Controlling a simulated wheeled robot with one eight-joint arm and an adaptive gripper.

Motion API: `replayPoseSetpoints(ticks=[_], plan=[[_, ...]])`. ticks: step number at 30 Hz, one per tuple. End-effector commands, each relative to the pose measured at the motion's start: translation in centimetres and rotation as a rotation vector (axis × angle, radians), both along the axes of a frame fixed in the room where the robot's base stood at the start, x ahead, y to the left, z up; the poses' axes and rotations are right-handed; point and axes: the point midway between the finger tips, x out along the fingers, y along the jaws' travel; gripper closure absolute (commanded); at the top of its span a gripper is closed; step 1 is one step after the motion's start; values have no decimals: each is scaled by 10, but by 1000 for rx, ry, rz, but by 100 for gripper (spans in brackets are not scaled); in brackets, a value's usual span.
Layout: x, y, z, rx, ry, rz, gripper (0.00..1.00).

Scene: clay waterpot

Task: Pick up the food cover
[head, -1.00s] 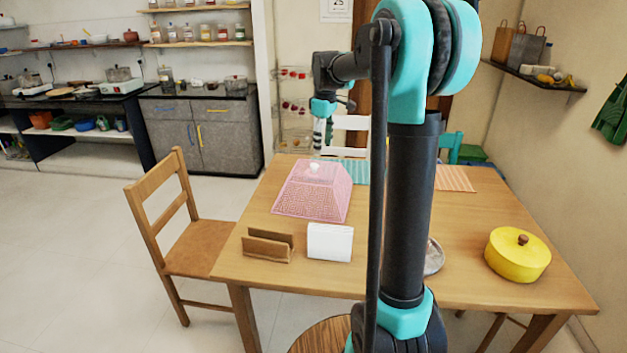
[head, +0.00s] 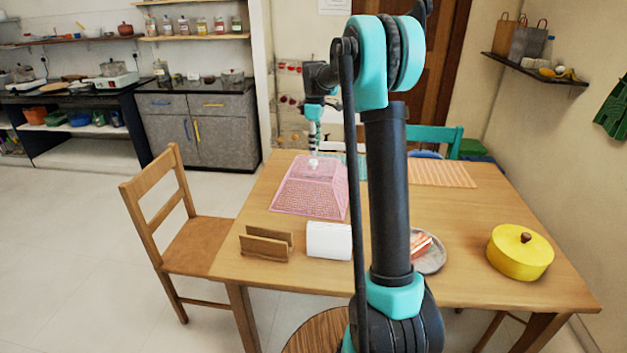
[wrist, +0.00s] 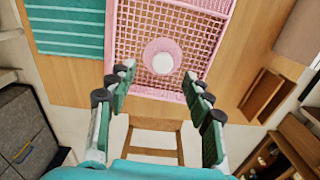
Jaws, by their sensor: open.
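The food cover (head: 312,190) is a pink mesh trapezoid standing on the wooden table, left of my arm's column in the head view. Its white round knob (head: 313,163) is on top. In the wrist view the cover (wrist: 125,45) lies below my gripper, with the knob (wrist: 162,56) seen just beyond and between the fingertips. My gripper (wrist: 156,88) is open, its fingers apart with nothing between them. In the head view my gripper (head: 314,150) points down directly above the knob; whether it touches cannot be told there.
A wooden holder (head: 266,244) and a white box (head: 329,240) stand in front of the cover. A yellow lidded pot (head: 519,252) is at the right, and a plate with food (head: 430,252) is partly behind my arm. A chair (head: 190,235) stands at the left.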

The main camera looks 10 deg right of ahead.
Motion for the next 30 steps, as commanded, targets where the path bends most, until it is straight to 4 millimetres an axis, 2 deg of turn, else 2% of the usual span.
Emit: replayPoseSetpoints(ticks=[3,10,18,28,30], plan=[[0,0,-14,0,0,0,49],[0,2,-28,0,0,0,49],[-2,6,-65,0,0,-1,49],[-2,6,-71,0,0,-1,49],[-2,6,-71,0,0,-1,58]])
